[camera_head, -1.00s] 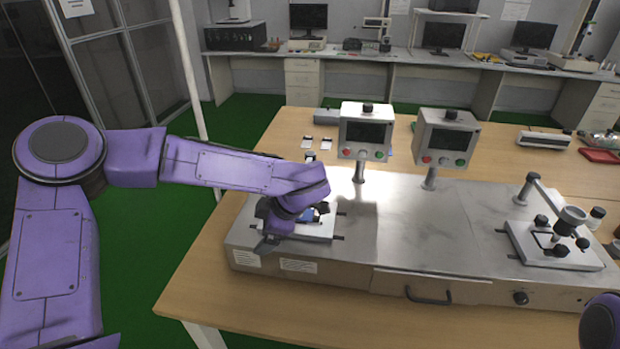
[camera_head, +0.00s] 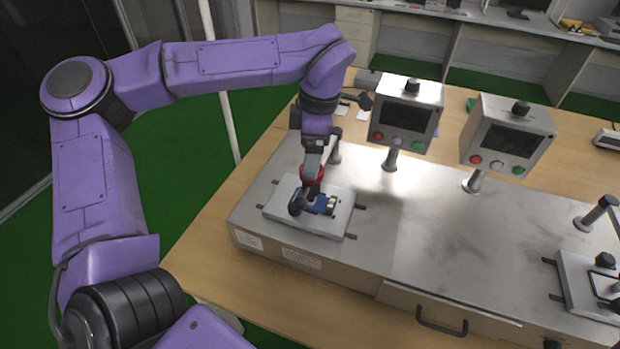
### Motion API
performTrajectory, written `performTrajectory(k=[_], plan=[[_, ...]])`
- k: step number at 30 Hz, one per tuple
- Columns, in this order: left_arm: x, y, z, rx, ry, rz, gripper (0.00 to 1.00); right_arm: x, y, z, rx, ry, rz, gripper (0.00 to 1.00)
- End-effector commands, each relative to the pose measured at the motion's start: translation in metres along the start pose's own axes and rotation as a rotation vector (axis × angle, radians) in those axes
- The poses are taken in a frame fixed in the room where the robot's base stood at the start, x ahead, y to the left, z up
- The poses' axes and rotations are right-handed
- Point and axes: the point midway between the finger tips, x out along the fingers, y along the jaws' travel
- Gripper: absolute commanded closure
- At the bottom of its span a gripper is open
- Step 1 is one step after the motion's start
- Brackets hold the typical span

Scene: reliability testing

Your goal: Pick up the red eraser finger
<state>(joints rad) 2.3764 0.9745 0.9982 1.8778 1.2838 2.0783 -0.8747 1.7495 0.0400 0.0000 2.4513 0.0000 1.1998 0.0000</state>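The left station of the metal test machine (camera_head: 420,230) holds a light plate (camera_head: 275,215) with a small blue device (camera_head: 325,205) on it. A red band, apparently the red eraser finger (camera_head: 312,174), stands above the plate beside the device. My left gripper (camera_head: 314,156) points down right at the red part from above. Its fingertips are small and partly merge with the machine's parts, so I cannot tell whether they are open or shut, or touching it. A dark round part (camera_head: 297,203) sits just below the red part. My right gripper is not in view.
Two control boxes on posts, a left one (camera_head: 405,115) and a right one (camera_head: 507,135), stand behind the plates. A short post (camera_head: 335,148) rises close to my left gripper. A second station plate (camera_head: 590,285) is at the right. The metal top between the stations is clear.

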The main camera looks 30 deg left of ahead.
Motion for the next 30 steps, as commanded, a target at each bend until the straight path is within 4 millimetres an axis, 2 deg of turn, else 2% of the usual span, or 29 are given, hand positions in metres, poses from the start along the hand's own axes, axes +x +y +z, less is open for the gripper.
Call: performTrajectory(k=[7, 10, 15, 16, 17, 21, 22, 30], plan=[[0.043, 0.003, 0.004, -0.002, 0.003, -0.005, 0.13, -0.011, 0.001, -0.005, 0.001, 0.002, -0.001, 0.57], [0.050, 0.003, 0.005, -0.002, 0.002, -0.002, 0.13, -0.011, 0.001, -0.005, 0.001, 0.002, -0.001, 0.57], [0.051, 0.003, 0.005, -0.002, 0.002, -0.001, 0.13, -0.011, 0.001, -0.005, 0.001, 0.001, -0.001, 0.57], [0.051, 0.003, 0.005, -0.002, 0.002, -0.001, 0.16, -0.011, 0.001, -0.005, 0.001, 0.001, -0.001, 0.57], [0.051, 0.003, 0.005, -0.002, 0.002, -0.001, 0.26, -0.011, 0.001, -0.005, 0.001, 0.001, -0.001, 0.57], [0.051, 0.003, 0.005, -0.002, 0.002, -0.001, 0.72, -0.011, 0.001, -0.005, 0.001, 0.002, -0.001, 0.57], [0.051, 0.003, 0.005, -0.002, 0.002, -0.001, 0.75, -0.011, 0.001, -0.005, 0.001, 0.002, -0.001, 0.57], [0.048, 0.003, 0.004, -0.003, 0.001, 0.000, 0.75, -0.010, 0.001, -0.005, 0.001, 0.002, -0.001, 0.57]])
